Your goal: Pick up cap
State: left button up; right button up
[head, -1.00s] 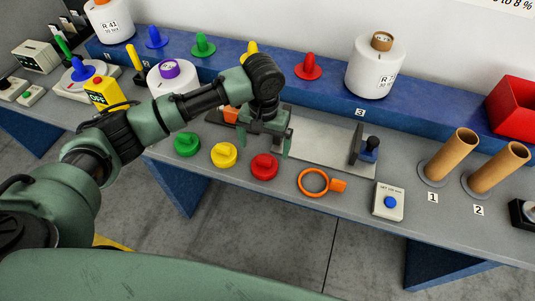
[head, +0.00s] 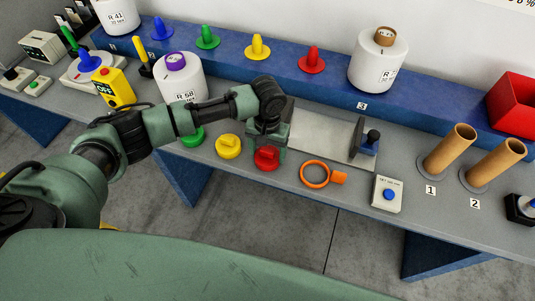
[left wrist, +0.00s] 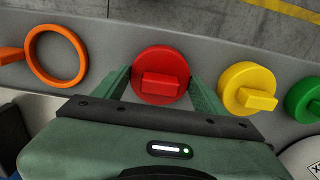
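A round red cap (head: 266,160) with a raised grip bar lies at the front of the grey bench, and it also shows in the left wrist view (left wrist: 160,76). A yellow cap (head: 228,147) and a green cap (head: 191,138) lie to its left. The arm partly covers the green cap. My left gripper (head: 269,147) is at the red cap. In the left wrist view its open fingers (left wrist: 161,90) stand on either side of the red cap. I cannot tell whether they touch it. My right gripper is not in view.
An orange ring clamp (head: 315,174) lies right of the red cap, with a blue-button box (head: 387,194) beyond it. A metal plate (head: 320,132) with an end stop lies behind. Two brown tubes (head: 450,150) stand at right. White bobbins (head: 378,65) stand behind.

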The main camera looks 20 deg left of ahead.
aim_at(268, 150)
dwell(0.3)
pick_arm(q)
notch_tip(268, 150, up, 20)
jog(key=b, duration=0.3)
jog(key=shift+w+r, duration=0.1)
jog(key=shift+r, duration=0.05)
dwell(0.3)
